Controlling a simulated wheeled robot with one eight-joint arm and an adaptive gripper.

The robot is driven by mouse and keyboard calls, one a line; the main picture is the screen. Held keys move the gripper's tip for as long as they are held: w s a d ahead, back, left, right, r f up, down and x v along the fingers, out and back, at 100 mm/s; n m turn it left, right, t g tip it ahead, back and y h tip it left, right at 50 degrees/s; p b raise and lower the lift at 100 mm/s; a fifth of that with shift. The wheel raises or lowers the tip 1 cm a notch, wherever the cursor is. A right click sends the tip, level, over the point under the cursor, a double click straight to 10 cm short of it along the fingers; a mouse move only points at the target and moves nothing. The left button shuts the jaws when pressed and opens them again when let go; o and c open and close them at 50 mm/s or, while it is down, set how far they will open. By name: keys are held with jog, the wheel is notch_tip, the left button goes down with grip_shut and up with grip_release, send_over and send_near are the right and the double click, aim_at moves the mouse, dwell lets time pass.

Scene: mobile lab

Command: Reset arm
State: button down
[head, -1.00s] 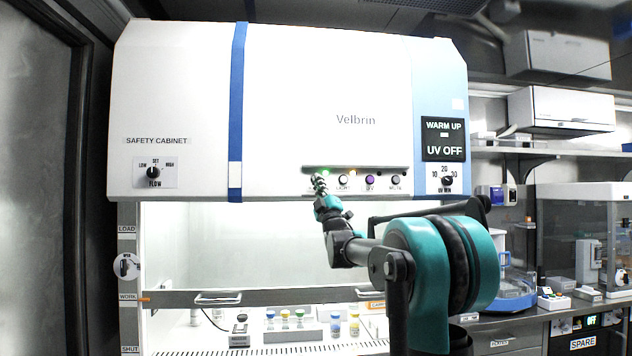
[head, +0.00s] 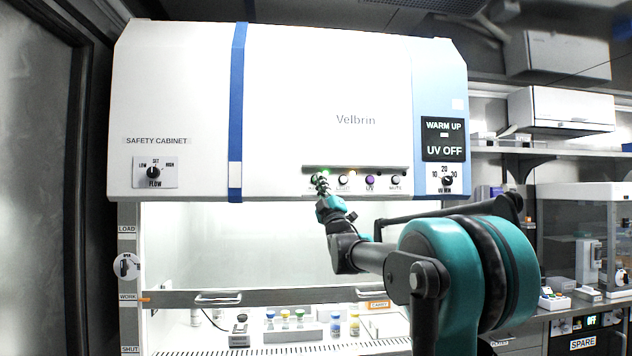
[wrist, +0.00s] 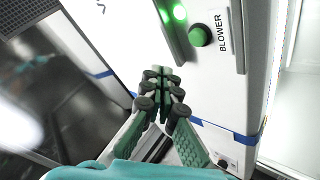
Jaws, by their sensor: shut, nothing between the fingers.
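My gripper (head: 321,184) is in front of the leftmost button of the safety cabinet's (head: 285,90) button row in the head view and covers most of that button. In the wrist view my gripper (wrist: 165,75) has its fingers together with nothing between them. A round green button (wrist: 200,36) labelled BLOWER shows just beyond and to the right of the fingertips, with a lit green lamp (wrist: 180,12) beside it. The fingertips look apart from the button in the wrist view.
The LIGHT, UV (head: 370,180) and MUTE (head: 395,181) buttons lie to the right. A display (head: 443,139) reads WARM UP, UV OFF. The sash bar (head: 270,297) crosses the cabinet opening, with several capped vials inside. A bench with instruments stands at right.

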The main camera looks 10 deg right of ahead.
jog(key=shift+f, duration=0.1)
dwell(0.3)
jog(key=s+d+f+m+g+h, duration=0.1)
jog(key=s+f+m+g+h, duration=0.2)
jog(key=f, duration=0.9)
jog(key=s+d+f+m+g+h, duration=0.1)
jog(key=s+d+f+m+g, duration=0.2)
jog(key=f, duration=0.9)
jog(key=s+f+m+g+h, duration=0.25)
jog(key=f+g, duration=0.25)
jog(key=f, duration=0.7)
jog(key=s+f+m+g, duration=0.6)
jog(key=s+f+g, duration=0.5)
jog(key=s+f, duration=1.9)
jog(key=shift+s+y, duration=0.45)
jog(key=shift+s, duration=0.1)
